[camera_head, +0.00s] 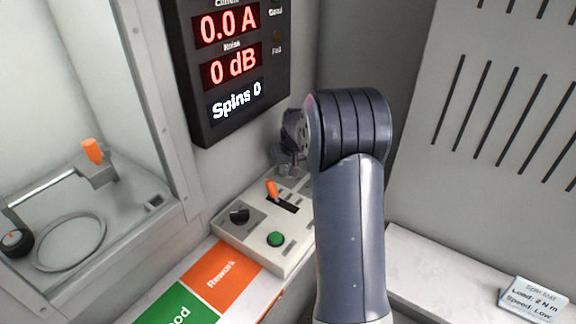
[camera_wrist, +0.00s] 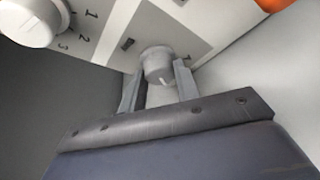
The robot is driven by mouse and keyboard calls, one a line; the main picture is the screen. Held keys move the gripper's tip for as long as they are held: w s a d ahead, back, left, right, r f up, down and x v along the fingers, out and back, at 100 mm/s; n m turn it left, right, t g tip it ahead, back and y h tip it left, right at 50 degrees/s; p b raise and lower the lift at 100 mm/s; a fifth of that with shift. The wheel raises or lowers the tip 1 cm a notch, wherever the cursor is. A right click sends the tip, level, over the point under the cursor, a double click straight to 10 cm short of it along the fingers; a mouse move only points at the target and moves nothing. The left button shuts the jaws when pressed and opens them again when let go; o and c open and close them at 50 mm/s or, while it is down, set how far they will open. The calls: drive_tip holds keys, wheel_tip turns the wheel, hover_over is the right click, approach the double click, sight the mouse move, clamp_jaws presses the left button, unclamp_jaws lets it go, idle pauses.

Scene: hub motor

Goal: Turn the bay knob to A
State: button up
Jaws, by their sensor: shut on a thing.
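In the wrist view, my gripper (camera_wrist: 157,80) has its two fingers on either side of a small round grey knob (camera_wrist: 156,62), closed on it. The knob sits on a light panel face and has a pale pointer line towards its lower edge. A dark mark is left of it and a partly hidden character right of it; I cannot read either as A.
A larger white knob (camera_wrist: 28,20) marked 1, 2, 3 is at the upper left of the wrist view. The control box carries a black knob (camera_head: 239,214), orange lever (camera_head: 272,190) and green button (camera_head: 276,239). A display (camera_head: 231,65) reads 0.0 A, 0 dB, Spins 0.

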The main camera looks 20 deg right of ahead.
drive_tip(key=c, duration=0.3)
drive_tip(key=shift+n, duration=0.3)
drive_tip(key=n+y+b, duration=0.1)
drive_tip(key=n+y, duration=0.1)
drive_tip(key=n, duration=0.2)
drive_tip(key=shift+d, duration=0.15)
drive_tip(key=n+g+y, duration=0.1)
drive_tip(key=n, duration=0.2)
drive_tip(key=shift+w+d+n, duration=0.1)
drive_tip(key=shift+n, duration=0.3)
drive_tip(key=shift+n+g+y, duration=0.5)
drive_tip(key=shift+n+g, duration=0.1)
drive_tip(key=shift+n, duration=1.2)
drive_tip(key=o, duration=1)
drive_tip(key=shift+c, duration=0.2)
